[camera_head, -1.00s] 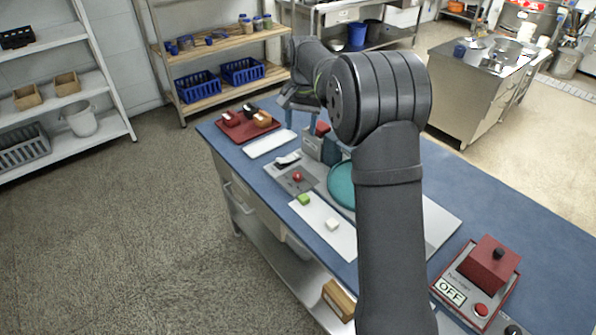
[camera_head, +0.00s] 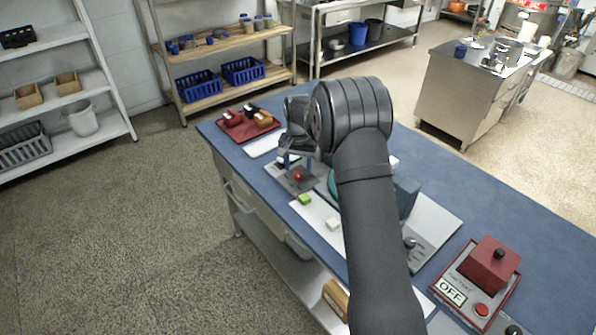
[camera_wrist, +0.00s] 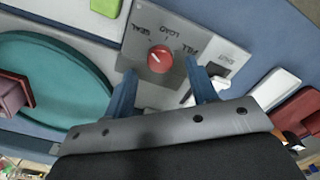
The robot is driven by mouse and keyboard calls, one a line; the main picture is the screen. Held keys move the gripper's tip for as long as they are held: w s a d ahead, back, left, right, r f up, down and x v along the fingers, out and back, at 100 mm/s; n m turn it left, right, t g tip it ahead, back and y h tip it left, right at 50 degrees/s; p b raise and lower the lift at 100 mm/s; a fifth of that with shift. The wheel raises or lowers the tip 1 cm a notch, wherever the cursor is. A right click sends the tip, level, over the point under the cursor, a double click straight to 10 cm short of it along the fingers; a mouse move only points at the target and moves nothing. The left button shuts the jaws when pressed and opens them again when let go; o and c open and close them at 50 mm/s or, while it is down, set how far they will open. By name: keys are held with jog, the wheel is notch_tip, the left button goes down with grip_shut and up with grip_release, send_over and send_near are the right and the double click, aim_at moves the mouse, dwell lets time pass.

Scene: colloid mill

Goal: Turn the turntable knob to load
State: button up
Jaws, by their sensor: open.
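The red turntable knob (camera_wrist: 159,58) sits on a grey plate (camera_wrist: 182,30) marked SEAL, LOAD and FILL in the wrist view. A pale mark shows on the knob, but I cannot tell for sure which label it points at. The knob (camera_head: 298,175) also shows small in the head view. My gripper (camera_wrist: 160,72) is open and empty, its two blue fingers apart with the knob just beyond their tips, roughly centred between them. In the head view my gripper (camera_head: 298,160) is over the plate. The teal turntable (camera_wrist: 95,75) lies left of the plate, partly hidden by my arm in the head view.
A green block (camera_head: 304,199) and a white block (camera_head: 332,223) lie on a white strip. A red tray (camera_head: 240,134) with small items stands at the far end. A red box (camera_head: 490,262) with an OFF sign stands at the right.

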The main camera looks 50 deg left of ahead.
aim_at(298, 177)
jog(key=shift+f, duration=1.4)
jog(key=c, duration=1)
jog(key=shift+o, duration=0.2)
jog(key=shift+m, duration=0.3)
jog(key=m, duration=0.5)
jog(key=shift+m, duration=0.3)
jog(key=m, duration=0.5)
jog(key=shift+m, duration=0.4)
